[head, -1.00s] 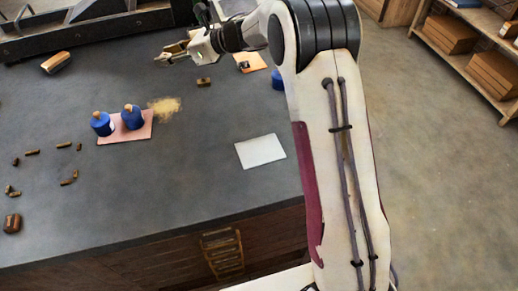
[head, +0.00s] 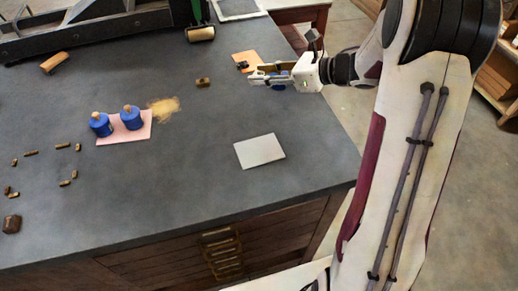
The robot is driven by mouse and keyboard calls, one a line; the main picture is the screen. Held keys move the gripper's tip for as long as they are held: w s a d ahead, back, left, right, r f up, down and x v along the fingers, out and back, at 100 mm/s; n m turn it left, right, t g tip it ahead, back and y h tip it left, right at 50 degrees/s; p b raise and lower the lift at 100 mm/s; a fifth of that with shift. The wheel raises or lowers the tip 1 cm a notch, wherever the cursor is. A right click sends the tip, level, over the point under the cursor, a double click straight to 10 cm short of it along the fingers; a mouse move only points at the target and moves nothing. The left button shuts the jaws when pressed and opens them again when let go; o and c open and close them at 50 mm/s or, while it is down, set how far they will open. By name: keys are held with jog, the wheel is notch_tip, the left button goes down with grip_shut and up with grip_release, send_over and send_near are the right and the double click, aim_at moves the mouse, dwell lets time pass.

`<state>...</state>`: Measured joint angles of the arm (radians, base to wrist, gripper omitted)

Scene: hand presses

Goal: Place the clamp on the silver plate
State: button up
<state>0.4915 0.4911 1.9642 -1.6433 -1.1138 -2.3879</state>
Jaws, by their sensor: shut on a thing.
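The silver plate (head: 259,151), a flat pale square, lies bare on the dark bench top near its right front part. My gripper (head: 259,78) is above the bench, behind the plate and apart from it, pointing left. It is shut on a small brass-brown piece (head: 271,67), which I take to be the clamp. The fingers hide part of this piece, so its full shape cannot be told.
Two blue bottles (head: 132,119) stand on a pink mat (head: 118,136), beside a tan fibre tuft (head: 164,108). An orange card (head: 243,57) lies behind my gripper. Small brass pieces (head: 31,153) lie at left. The bench around the silver plate is clear.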

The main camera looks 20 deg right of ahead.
jog(key=s+a+n+g+y, duration=0.1)
jog(key=s+a, duration=0.1)
jog(key=s, duration=0.5)
jog(key=s+a+f+n+g, duration=0.1)
jog(key=s, duration=0.6)
jog(key=shift+s+a+f+n+y, duration=0.15)
jog(key=shift+a+f+n+y, duration=0.1)
jog(key=shift+a+n+y, duration=0.15)
jog(key=shift+f, duration=0.15)
send_over(265, 151)
jog(key=shift+f, duration=2.8)
jog(key=shift+f, duration=2.05)
jog(key=shift+f, duration=0.1)
